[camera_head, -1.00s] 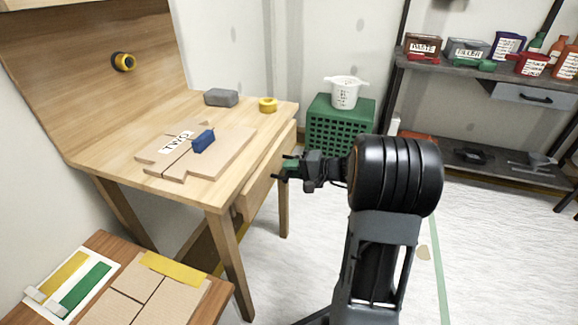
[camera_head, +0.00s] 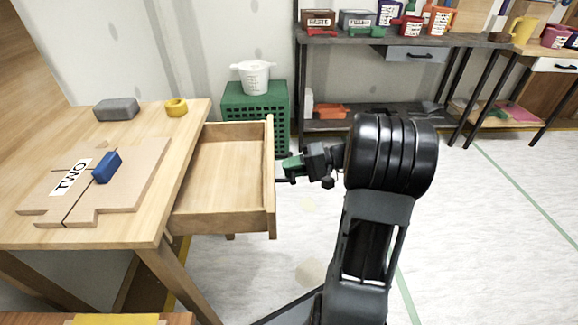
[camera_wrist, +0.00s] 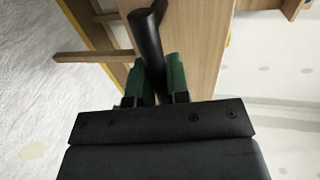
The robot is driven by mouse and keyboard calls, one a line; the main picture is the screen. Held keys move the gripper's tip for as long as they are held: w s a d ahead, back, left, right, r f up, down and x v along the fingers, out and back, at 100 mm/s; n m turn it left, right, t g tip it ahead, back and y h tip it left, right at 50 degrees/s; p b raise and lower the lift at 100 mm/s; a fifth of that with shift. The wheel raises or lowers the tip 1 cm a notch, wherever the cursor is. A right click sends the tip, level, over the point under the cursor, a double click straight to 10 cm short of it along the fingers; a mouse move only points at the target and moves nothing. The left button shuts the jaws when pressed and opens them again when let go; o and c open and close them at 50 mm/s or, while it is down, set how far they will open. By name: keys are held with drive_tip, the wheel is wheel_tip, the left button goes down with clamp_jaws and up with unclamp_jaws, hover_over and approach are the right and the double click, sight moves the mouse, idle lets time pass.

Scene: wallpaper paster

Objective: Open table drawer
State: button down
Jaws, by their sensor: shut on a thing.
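The table drawer (camera_head: 222,215) is pulled well out of the wooden table (camera_head: 150,195), and its inside looks empty. Its wooden front (camera_wrist: 205,50) fills the upper middle of the wrist view. My gripper (camera_head: 285,168) is at the outer face of the drawer front. In the wrist view its green fingers (camera_wrist: 160,78) are shut on the dark drawer handle (camera_wrist: 147,45), one on each side. In the head view the handle is mostly hidden by my gripper.
On the tabletop lie flat boards marked TWO (camera_head: 130,185) with a blue block (camera_head: 107,167), a grey block (camera_head: 116,109) and a yellow tape roll (camera_head: 176,107). A green crate (camera_head: 270,100) with a white bucket (camera_head: 253,77) stands behind the drawer. Floor to the right is clear.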

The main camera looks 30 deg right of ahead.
drive_tip(key=shift+d, duration=0.1)
drive_tip(key=c, duration=1.1)
unclamp_jaws()
drive_tip(key=p+v, duration=0.4)
drive_tip(key=v, duration=0.9)
drive_tip(key=shift+s+d, duration=0.2)
drive_tip(key=shift+d, duration=0.1)
